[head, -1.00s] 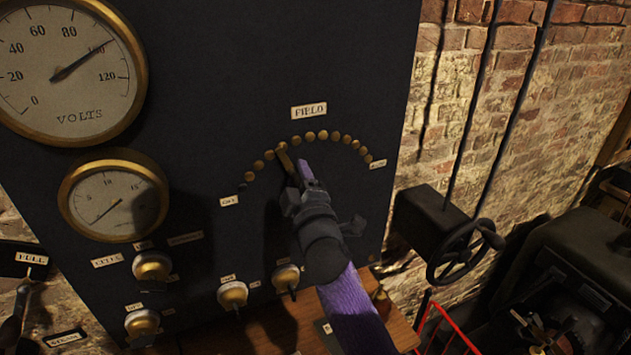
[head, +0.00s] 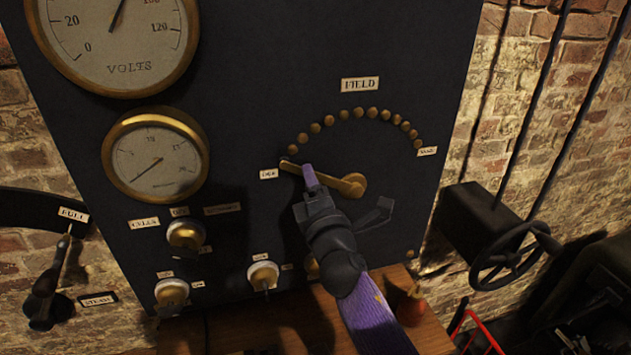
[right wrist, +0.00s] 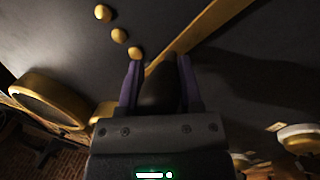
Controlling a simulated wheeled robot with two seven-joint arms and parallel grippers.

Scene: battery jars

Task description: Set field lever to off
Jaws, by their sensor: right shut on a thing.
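The brass field lever (head: 345,184) points left from its pivot, its tip at the left end of the arc of brass studs (head: 358,113), beside the small end label (head: 268,174). The FIELD label (head: 360,84) is above the arc. My right gripper (head: 309,175) is at the lever's outer end, shut on its handle. In the right wrist view, the dark handle (right wrist: 158,92) lies between the purple fingers of my right gripper (right wrist: 158,75), with the brass lever bar (right wrist: 210,28) running up and right. The fingers partly hide the lever. My left gripper is out of view.
Knobs (head: 185,235) and (head: 263,275) stand out below on the dark panel. Two gauges, one marked VOLTS (head: 120,40), are on the left. A black handwheel (head: 510,255) is at the right, and a wooden ledge (head: 425,325) is below.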

